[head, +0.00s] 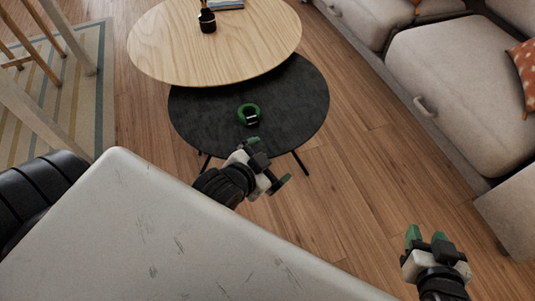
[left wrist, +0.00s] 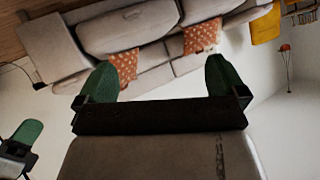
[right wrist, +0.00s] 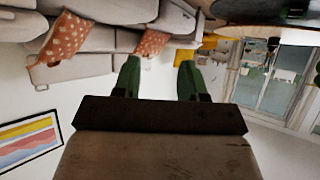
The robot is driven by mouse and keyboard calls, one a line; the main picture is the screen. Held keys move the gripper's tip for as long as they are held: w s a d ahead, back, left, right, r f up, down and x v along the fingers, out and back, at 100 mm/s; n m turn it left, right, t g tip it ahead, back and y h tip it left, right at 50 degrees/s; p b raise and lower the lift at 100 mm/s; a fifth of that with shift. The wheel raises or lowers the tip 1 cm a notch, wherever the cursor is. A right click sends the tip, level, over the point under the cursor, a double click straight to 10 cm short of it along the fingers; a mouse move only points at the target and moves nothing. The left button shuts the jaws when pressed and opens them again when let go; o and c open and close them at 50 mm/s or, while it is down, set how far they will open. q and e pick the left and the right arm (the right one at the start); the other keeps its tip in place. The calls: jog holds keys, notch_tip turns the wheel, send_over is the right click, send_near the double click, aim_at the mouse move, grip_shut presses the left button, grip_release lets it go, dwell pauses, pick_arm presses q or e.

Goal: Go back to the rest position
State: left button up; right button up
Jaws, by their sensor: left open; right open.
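My left gripper (head: 270,165) is open and empty, in front of the near edge of the black round table in the head view. Its green fingertips stand apart in the left wrist view (left wrist: 162,80). My right gripper (head: 427,240) is open and empty above the wood floor at the lower right, near the sofa. Its two green fingers show apart in the right wrist view (right wrist: 157,80). Neither gripper touches anything that I can see.
The black round table (head: 300,110) holds a green ring-shaped object (head: 248,113). A higher wooden round table (head: 210,50) bears a dark cup (head: 207,21) with things in it. A grey sofa (head: 470,85) lines the right. The floor (head: 350,190) between is clear.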

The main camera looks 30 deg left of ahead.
pick_arm(q)
jog(key=r+n, duration=0.1)
jog(key=s+d+r+n, duration=0.1)
jog(key=n, duration=0.1)
jog(key=shift+s+h, duration=0.1)
jog(key=shift+h, duration=0.3)
